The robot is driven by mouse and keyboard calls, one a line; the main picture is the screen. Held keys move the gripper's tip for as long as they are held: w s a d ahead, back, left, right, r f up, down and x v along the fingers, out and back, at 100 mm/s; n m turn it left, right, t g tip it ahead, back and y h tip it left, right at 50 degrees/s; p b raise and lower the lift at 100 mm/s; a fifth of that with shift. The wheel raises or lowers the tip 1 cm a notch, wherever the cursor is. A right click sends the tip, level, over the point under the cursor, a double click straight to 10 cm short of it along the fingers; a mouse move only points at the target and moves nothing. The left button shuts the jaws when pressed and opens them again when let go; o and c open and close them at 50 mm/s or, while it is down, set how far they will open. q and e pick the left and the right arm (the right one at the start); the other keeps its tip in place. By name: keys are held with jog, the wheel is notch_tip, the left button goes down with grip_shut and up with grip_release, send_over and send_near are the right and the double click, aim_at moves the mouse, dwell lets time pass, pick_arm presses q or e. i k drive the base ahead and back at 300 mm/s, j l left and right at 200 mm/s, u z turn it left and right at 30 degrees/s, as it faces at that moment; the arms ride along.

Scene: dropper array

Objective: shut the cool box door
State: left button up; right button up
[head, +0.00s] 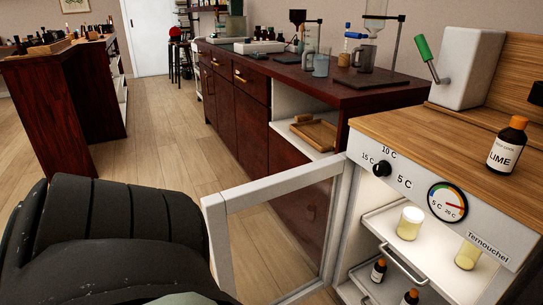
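The cool box (400,167) stands at the right, with a wooden top, a dial and a gauge on its white front. Its door (217,231), a white frame around a clear pane, stands open and swung out to the left. Inside, lit shelves hold a pale jar (410,223), another pale jar (467,254) and small dark bottles with orange caps (378,270). A large dark part of my own body fills the lower left, close to the door's outer edge; contact cannot be told. Neither gripper's fingers can be seen.
A LIME bottle (506,146) and a white box with a green-handled lever (468,70) stand on the cool box top. A dark red counter (365,94) with glassware runs behind the door. Wooden floor (165,125) is clear at centre left. A dark red cabinet (45,115) stands far left.

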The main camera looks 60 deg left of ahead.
aim_at(216, 207)
jog(key=k+j+z, duration=0.1)
jog(key=k+j, duration=0.15)
jog(key=j, duration=0.25)
jog(key=k+j+z, duration=0.1)
jog(key=k+j, duration=0.2)
jog(key=j, duration=0.2)
jog(key=k+j+z, duration=0.1)
jog(key=k+j, duration=0.2)
jog(key=j, duration=0.15)
jog(key=k+j+z, duration=0.1)
jog(key=k+j, duration=0.35)
jog(key=j, duration=0.3)
jog(key=j+z, duration=0.1)
jog(key=j, duration=0.3)
jog(key=k+j, duration=0.15)
jog(key=j, duration=0.2)
jog(key=z, duration=0.05)
